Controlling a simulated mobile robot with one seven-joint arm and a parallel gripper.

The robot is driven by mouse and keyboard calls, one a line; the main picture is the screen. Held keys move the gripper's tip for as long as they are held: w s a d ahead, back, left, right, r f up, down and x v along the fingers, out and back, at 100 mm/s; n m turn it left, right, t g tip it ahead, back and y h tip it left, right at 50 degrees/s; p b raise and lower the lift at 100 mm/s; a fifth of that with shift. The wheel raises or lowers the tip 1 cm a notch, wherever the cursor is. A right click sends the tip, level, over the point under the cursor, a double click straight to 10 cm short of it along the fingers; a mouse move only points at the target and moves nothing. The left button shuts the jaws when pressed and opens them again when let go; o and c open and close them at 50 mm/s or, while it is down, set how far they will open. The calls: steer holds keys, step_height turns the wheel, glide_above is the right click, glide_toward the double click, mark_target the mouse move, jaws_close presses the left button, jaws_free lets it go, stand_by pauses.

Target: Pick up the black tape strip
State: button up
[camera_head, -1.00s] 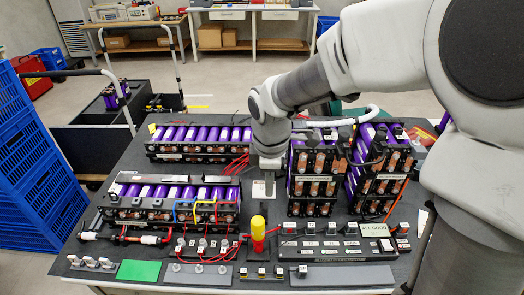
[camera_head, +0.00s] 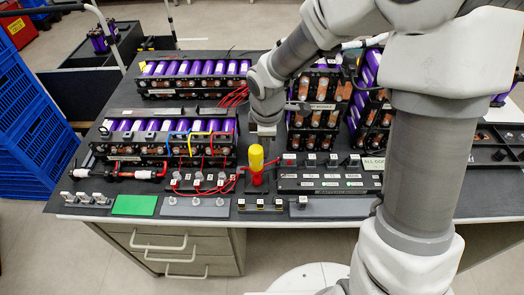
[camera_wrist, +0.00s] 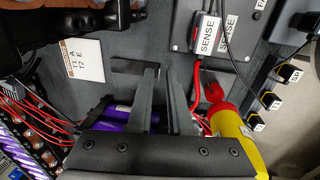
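A short, thin black strip (camera_wrist: 125,67), which looks like the tape strip, lies flat on the dark table top in the wrist view, just beyond and left of my fingertips. Its right end runs close to the left fingertip; I cannot tell whether they touch. My gripper (camera_wrist: 162,72) has its two fingers apart, with a narrow empty gap between them. In the head view my gripper (camera_head: 264,130) points down behind the yellow and red tool (camera_head: 257,160), left of the upright battery modules. I cannot make out the strip in the head view.
The yellow tool (camera_wrist: 234,135) stands close right of my fingers. A white card (camera_wrist: 86,60) lies left of the strip. A SENSE-labelled block (camera_wrist: 205,35) with cables is at the upper right. Battery modules (camera_head: 320,115) rise beside my gripper; red wires (camera_wrist: 50,115) lie at left.

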mark_target(266, 160)
steer(key=f, duration=0.2)
steer(key=f+b, duration=0.1)
steer(key=shift+w+f, duration=0.1)
steer(key=shift+w, duration=0.15)
jaws_close()
step_height(266, 160, up, 10)
steer(key=p, duration=0.4)
